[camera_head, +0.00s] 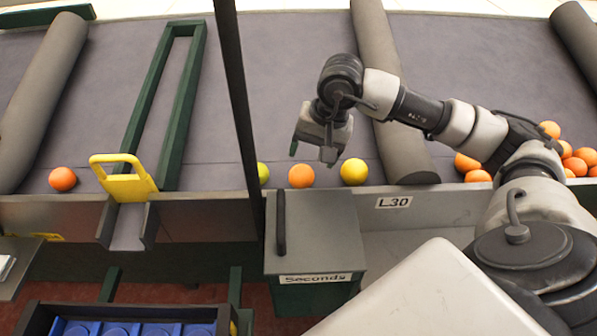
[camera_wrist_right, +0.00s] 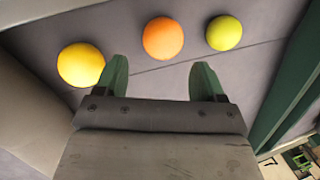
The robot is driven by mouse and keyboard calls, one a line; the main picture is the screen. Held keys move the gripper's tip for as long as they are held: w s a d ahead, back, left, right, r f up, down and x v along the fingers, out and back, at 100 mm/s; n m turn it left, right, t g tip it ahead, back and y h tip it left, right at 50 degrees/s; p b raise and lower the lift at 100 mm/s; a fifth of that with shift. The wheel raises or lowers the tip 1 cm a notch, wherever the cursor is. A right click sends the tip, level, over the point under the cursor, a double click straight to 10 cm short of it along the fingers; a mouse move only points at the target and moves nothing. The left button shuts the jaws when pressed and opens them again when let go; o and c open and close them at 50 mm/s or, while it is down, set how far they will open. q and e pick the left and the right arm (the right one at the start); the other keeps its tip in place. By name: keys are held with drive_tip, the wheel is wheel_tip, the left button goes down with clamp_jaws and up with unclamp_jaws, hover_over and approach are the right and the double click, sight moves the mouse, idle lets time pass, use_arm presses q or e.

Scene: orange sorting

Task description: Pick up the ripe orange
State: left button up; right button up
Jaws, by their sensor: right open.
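A ripe orange (camera_head: 301,176) lies on the grey belt near its front edge, between a yellow fruit (camera_head: 353,171) on its right and a yellow-green fruit (camera_head: 263,173) on its left, partly hidden by a dark post. My right gripper (camera_head: 312,152) is above the belt, just behind and over the orange. In the right wrist view the gripper (camera_wrist_right: 158,82) is open and empty. The orange (camera_wrist_right: 163,38) shows beyond and between its fingertips, apart from them. The yellow fruit (camera_wrist_right: 81,65) is beside one finger, and the yellow-green fruit (camera_wrist_right: 224,33) is beyond the other. My left gripper is out of view.
A dark post (camera_head: 240,100) stands left of the orange. A grey box labelled Seconds (camera_head: 330,240) is in front of the belt. Another orange (camera_head: 62,179) lies far left near a yellow gate (camera_head: 125,180). Several oranges (camera_head: 478,176) are piled at right, behind my arm.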

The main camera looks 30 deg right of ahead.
sight(305, 169)
drive_tip(key=x, duration=0.2)
drive_tip(key=shift+w+a+f, duration=0.1)
drive_tip(key=shift+w+f, duration=0.05)
drive_tip(key=shift+f, duration=0.15)
drive_tip(key=x, duration=0.3)
drive_tip(key=shift+a+f, duration=0.2)
drive_tip(key=shift+f, duration=0.55)
drive_tip(key=c, duration=0.7)
drive_tip(key=shift+r, duration=0.2)
